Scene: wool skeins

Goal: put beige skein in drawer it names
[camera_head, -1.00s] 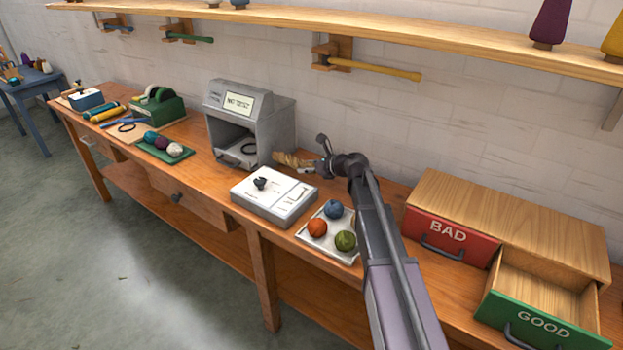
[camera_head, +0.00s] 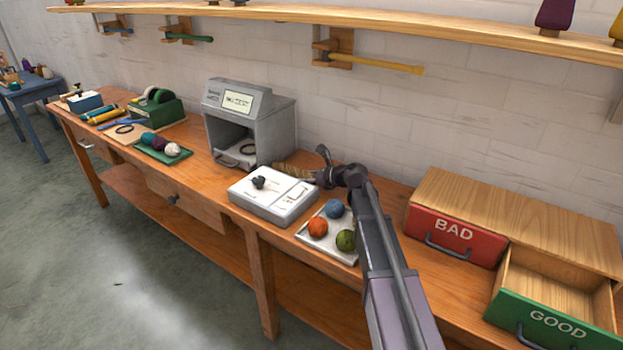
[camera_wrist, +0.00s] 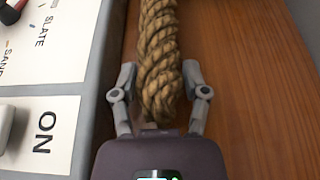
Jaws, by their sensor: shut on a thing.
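The beige skein (camera_wrist: 158,45) is a twisted, rope-like hank. In the wrist view it lies lengthwise between the two fingers of my gripper (camera_wrist: 159,88), which is shut on its near end. In the head view the skein (camera_head: 292,171) shows behind the white switch box, with my gripper (camera_head: 322,176) at its right end. The green GOOD drawer (camera_head: 557,322) is pulled open and the visible part of its inside looks empty. The red BAD drawer (camera_head: 455,236) is shut.
The white box (camera_head: 270,197) with a knob stands close beside the skein. A grey machine (camera_head: 250,118) with a small screen is behind it. A white tray (camera_head: 325,243) holds orange, blue and green balls. A green tray (camera_head: 150,153) with balls lies farther left on the bench.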

